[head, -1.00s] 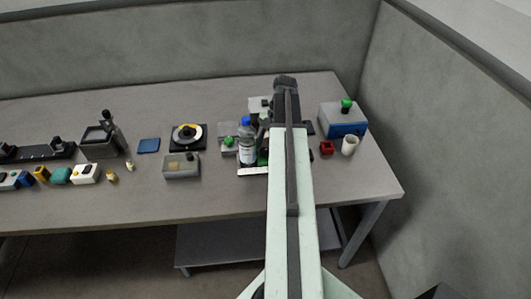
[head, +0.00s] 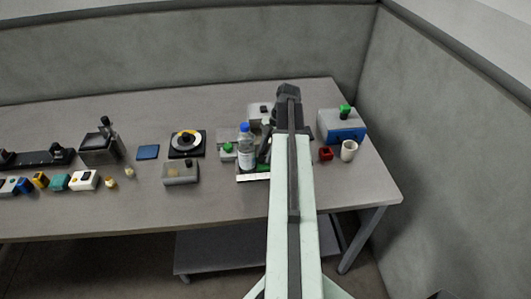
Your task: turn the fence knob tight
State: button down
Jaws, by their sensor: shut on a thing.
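My gripper (head: 287,122) is at the end of my arm, over the device at the right-middle of the table in the head view. The arm covers most of the fingers and the spot they work on. The fence knob cannot be made out; it appears hidden behind my gripper and arm. The reel labeller seems to be the grey device (head: 256,111) partly showing left of my gripper, with a pale strip (head: 252,178) at its front. A clear bottle with a blue cap (head: 246,150) stands just left of my gripper.
Right of my arm stand a blue-grey box with a green knob (head: 342,127), a small red block (head: 325,153) and a white cup (head: 348,150). Left are a grey box (head: 181,173), a black disc device (head: 187,143) and a blue pad (head: 148,152).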

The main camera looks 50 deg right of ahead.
jog(key=m, duration=0.2)
jog(key=m+t, duration=0.1)
jog(key=m, duration=0.1)
jog(key=m+t+h, duration=0.1)
jog(key=m, duration=0.1)
jog(key=shift+s+a, duration=0.25)
jog(key=shift+s, duration=0.15)
jog(key=m+h, duration=0.1)
jog(key=m, duration=0.1)
jog(key=m+t, duration=0.1)
jog(key=m, duration=0.2)
jog(key=shift+s+a+h, duration=0.1)
jog(key=shift+h, duration=0.3)
jog(key=shift+m, duration=0.4)
jog(key=c, duration=1)
grip_release()
